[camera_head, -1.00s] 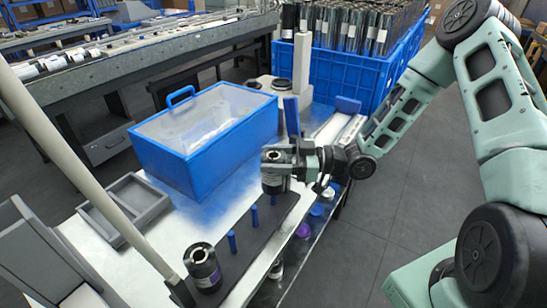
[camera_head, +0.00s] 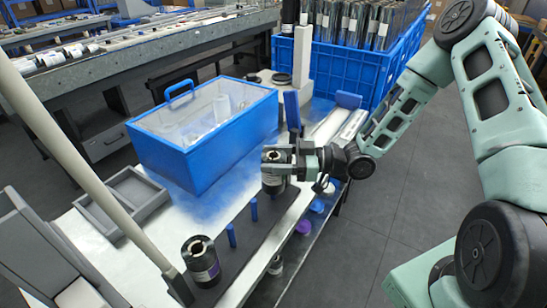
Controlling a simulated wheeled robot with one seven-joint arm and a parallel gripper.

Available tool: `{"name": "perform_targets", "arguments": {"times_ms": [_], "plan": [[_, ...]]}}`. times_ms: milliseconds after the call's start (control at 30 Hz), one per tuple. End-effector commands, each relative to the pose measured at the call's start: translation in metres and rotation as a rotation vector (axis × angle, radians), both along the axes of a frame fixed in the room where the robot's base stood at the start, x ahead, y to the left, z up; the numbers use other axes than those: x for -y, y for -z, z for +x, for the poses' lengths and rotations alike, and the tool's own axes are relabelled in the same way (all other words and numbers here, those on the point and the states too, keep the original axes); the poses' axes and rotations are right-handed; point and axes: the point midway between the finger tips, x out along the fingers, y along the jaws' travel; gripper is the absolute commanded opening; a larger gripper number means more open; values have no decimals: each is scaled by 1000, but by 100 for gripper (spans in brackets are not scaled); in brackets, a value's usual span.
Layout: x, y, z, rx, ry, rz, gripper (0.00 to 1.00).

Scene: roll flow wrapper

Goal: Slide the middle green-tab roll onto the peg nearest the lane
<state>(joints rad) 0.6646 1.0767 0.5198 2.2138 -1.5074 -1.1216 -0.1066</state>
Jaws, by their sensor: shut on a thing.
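My gripper (camera_head: 290,160) is shut on a dark roll (camera_head: 272,184) with a pale label band. It holds the roll upright over the far end of the dark peg strip (camera_head: 212,288). Two bare blue pegs show on the strip, a nearer peg (camera_head: 231,234) and a farther peg (camera_head: 254,208). The spot under the held roll is hidden, so I cannot tell whether a peg is inside its core. Another dark roll (camera_head: 202,265) stands upright at the near end of the strip. No green tab can be made out on either roll.
A blue box with a clear lid (camera_head: 200,155) stands left of the gripper. A grey divided tray (camera_head: 125,200) lies at left. A blue crate (camera_head: 335,80) of dark rolls stands behind. A lower shelf under the table's right edge holds coloured round items.

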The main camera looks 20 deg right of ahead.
Motion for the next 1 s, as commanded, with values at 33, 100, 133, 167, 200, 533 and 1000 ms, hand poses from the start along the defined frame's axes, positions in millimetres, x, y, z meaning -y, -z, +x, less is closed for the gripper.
{"name": "perform_targets", "arguments": {"times_ms": [33,100,133,167,200,533,1000], "plan": [[0,2,0,2,0,1,22],[0,3,0,2,0,1,22],[0,4,0,2,0,1,22],[0,5,0,2,0,1,22],[0,6,0,1,0,2,22],[0,12,0,2,0,1,22],[0,11,0,0,0,1,81]]}}
